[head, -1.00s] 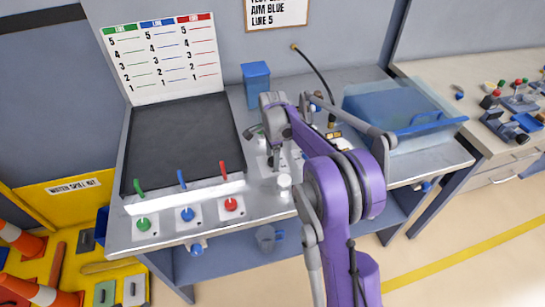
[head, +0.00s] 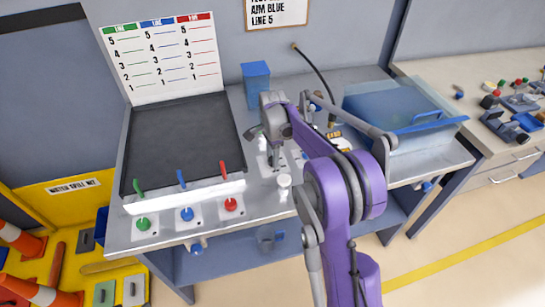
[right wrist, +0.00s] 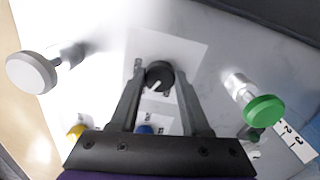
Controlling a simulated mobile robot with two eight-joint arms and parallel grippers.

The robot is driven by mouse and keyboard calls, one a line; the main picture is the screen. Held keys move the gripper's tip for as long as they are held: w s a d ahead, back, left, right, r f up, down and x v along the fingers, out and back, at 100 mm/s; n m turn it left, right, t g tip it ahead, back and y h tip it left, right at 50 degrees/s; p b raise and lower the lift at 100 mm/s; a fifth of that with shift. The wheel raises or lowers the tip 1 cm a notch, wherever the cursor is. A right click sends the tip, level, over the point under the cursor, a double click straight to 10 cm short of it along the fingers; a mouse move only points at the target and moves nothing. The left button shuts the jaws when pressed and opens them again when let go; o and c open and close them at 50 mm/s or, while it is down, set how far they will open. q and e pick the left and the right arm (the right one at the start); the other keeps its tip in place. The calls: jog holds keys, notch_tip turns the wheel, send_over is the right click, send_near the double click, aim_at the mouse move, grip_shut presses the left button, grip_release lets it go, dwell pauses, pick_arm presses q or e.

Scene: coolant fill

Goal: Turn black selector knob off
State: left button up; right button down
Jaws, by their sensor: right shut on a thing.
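The black selector knob (right wrist: 159,74) is in the middle of the right wrist view, with a white pointer mark on its face. It sits on a white plate on the bench. My right gripper (right wrist: 160,84) has one finger on each side of it and is shut on it. In the head view my right gripper (head: 273,158) points down at the bench, and hides the knob there. My left gripper is in neither view.
A white knob (right wrist: 32,73) and a green knob (right wrist: 264,109) flank the fingers. A black tray (head: 185,143) with colored levers lies left on the bench. A clear blue-tinted box (head: 385,115) and a blue container (head: 256,85) stand behind my arm.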

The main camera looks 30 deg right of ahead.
jog(key=n+b, duration=0.1)
jog(key=n, duration=0.4)
jog(key=n+b, duration=0.1)
jog(key=n, duration=0.5)
jog(key=shift+s, duration=0.1)
jog(key=n, duration=0.6)
jog(key=shift+d+n, duration=0.1)
jog(key=shift+n, duration=0.2)
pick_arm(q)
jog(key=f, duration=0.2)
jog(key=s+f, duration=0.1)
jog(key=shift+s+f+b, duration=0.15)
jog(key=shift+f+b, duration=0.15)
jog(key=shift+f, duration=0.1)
pick_arm(e)
jog(key=n, duration=0.5)
jog(key=shift+n, duration=0.3)
jog(key=shift+c, duration=1.9)
grip_release()
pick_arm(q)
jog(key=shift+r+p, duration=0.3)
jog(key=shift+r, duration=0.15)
pick_arm(e)
notch_tip(320, 180, up, 11)
